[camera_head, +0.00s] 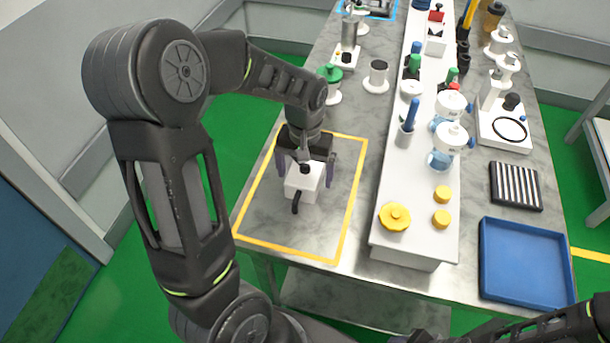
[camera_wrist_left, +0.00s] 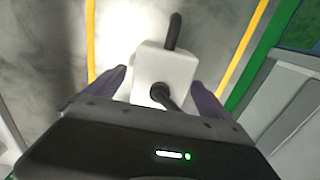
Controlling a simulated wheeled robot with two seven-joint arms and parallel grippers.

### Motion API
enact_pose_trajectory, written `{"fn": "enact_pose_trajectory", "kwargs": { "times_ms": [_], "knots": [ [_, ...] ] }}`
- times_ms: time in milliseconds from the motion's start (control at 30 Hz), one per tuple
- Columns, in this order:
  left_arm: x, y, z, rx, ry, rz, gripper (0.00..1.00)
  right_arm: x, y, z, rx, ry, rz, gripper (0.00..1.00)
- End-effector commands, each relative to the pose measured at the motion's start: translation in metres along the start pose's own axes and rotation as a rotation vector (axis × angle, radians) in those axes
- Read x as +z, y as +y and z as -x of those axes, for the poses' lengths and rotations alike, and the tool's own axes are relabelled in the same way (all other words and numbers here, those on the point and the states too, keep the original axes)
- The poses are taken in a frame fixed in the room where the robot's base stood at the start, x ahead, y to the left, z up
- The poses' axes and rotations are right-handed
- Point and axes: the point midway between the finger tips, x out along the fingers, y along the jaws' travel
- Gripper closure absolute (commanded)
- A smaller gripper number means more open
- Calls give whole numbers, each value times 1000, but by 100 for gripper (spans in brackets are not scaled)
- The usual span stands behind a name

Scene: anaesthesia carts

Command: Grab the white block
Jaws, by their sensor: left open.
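The white block (camera_head: 303,184) stands on the table inside the yellow-outlined area. It has a black knob on top and a black curved hose or handle at its near side. My left gripper (camera_head: 306,178) is open above it, with one finger on each side of the block. In the left wrist view the block (camera_wrist_left: 164,70) sits between the two purple-grey fingers of my left gripper (camera_wrist_left: 162,88), with small gaps visible. Whether the fingers touch it is not clear. My right gripper is not seen; only part of my right arm shows at the lower right.
The yellow outline (camera_head: 350,205) marks clear tabletop around the block. A white raised shelf (camera_head: 405,245) with bottles and yellow knobs stands to the right. A green-topped item (camera_head: 329,74) and a grey cup (camera_head: 377,76) stand behind. A blue tray (camera_head: 525,262) lies far right.

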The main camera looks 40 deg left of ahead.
Motion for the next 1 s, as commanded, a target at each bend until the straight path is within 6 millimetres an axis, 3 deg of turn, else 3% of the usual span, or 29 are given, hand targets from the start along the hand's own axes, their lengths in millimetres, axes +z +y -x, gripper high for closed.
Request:
{"fn": "enact_pose_trajectory", "kwargs": {
  "times_ms": [200,767,1000],
  "knots": [
    [0,0,-18,-1,0,0,6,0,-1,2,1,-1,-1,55],
    [0,0,-18,0,1,1,6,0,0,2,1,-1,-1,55],
    [0,0,-18,0,1,1,26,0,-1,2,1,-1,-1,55]
  ]
}}
